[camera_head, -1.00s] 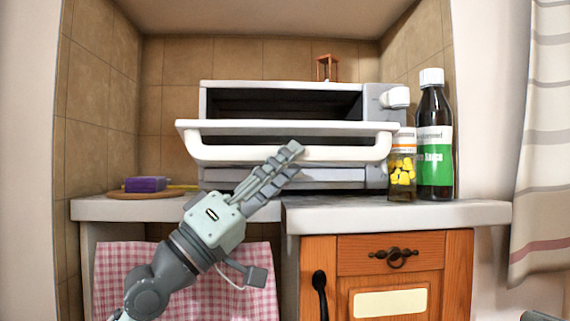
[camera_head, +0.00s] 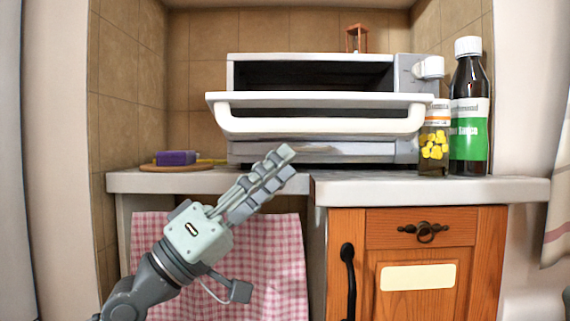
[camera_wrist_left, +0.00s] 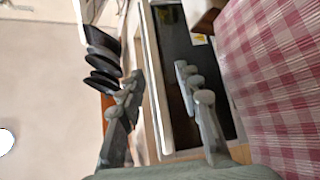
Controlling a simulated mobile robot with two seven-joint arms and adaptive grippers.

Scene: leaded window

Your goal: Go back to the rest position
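My left gripper (camera_head: 282,163) is in front of the counter, below the oven handle and apart from it in the picture. The white toaster oven (camera_head: 403,72) stands on the counter. Its door is tilted partly down, and the white handle (camera_head: 330,125) runs across its front. The dark inside of the oven shows above the door. My right gripper does not show in either view.
A purple block (camera_head: 176,158) lies on a round board at the left. Below the counter (camera_head: 430,190) are a wooden cabinet (camera_head: 435,235) and a checked cloth (camera_head: 265,260).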

